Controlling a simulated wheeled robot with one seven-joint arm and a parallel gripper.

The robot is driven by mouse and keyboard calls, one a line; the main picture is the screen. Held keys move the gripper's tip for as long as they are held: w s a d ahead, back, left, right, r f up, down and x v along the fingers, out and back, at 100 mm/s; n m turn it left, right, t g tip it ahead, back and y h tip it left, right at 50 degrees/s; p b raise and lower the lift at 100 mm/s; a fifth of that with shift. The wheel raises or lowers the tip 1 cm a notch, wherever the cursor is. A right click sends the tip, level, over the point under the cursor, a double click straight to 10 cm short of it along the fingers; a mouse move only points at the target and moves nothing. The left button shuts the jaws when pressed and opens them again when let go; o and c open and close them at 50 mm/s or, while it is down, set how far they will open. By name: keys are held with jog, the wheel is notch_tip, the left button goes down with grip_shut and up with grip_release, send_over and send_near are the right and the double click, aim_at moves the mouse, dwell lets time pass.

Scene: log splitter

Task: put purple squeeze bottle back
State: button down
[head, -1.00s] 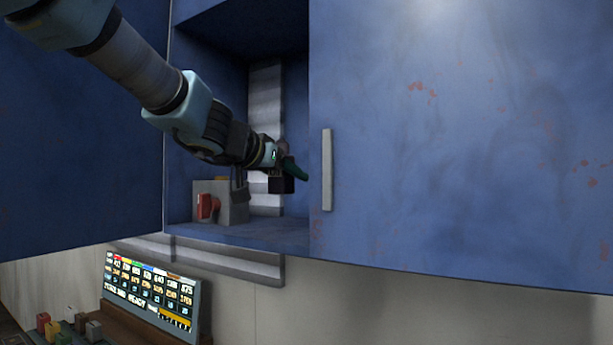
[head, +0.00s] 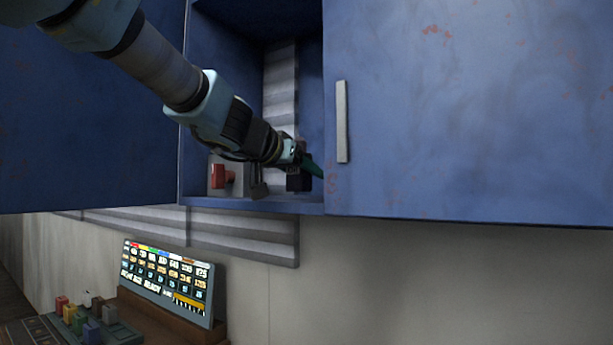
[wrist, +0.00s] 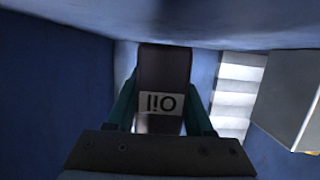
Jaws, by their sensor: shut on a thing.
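In the wrist view, a dark purplish bottle (wrist: 164,75) with a white "Oil" label stands between my two teal fingers. My gripper (wrist: 160,110) is shut on it. In the head view my gripper (head: 312,168) is inside the open blue cabinet compartment (head: 225,60), low near its floor and close to its right edge. There the bottle is mostly hidden by my gripper and hard to make out. I cannot tell whether it touches the cabinet floor.
Below are a lit display (head: 165,280) and several coloured blocks (head: 78,316).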

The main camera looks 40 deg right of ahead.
aim_at(293, 170)
jog(key=shift+f+b, duration=0.4)
jog(key=shift+f, duration=0.35)
dwell(0.3)
jog(key=shift+c, duration=1)
grip_release()
jog(key=p+v, duration=0.2)
jog(key=v, duration=0.8)
jog(key=shift+w+d+r+p, duration=0.1)
jog(key=shift+r+p, duration=0.05)
jog(key=shift+p, duration=0.25)
jog(key=shift+s+a, duration=0.2)
jog(key=shift+a, duration=0.3)
